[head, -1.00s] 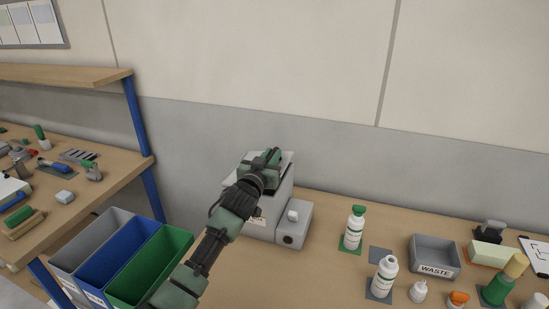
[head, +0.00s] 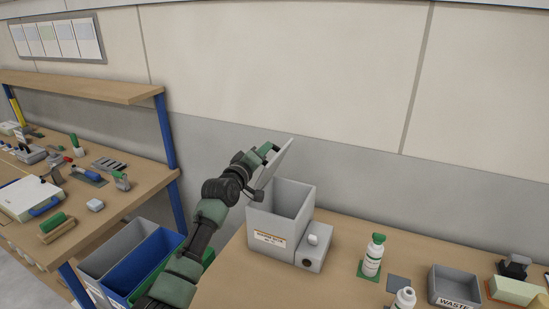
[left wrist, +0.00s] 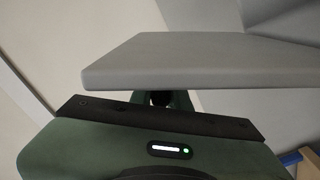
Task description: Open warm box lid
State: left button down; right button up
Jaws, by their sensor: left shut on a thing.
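The warm box (head: 281,220) is a grey box with a label on its front, standing on the wooden bench against the wall. Its inside shows open from above. The light grey lid (head: 277,166) is tilted up steeply at the box's back left. My left gripper (head: 268,152) is shut on the lid near its upper edge. In the left wrist view the lid (left wrist: 200,62) lies across the gripper as a flat grey slab; the fingertips are mostly hidden by it. My right gripper is not in view.
A small grey unit (head: 314,254) with a knob adjoins the box on the right. A green-capped bottle (head: 373,256) stands farther right, near a waste tray (head: 455,287). Bins (head: 146,258) stand left, below my arm. Bare bench lies in front of the box.

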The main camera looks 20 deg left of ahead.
pick_arm(q)
jog(key=shift+a+r+n+b, duration=0.15)
jog(key=shift+a+n+b, duration=0.65)
jog(key=shift+a+n, duration=1.5)
jog(key=shift+a+m, duration=0.3)
jog(key=c, duration=1.4)
grip_release()
jog(key=shift+o, duration=0.2)
jog(key=shift+f, duration=0.2)
jog(key=s+b, duration=0.1)
jog(key=s, duration=0.6)
jog(key=shift+s+a, duration=0.2)
jog(key=shift+s, duration=0.15)
jog(key=shift+f, duration=0.1)
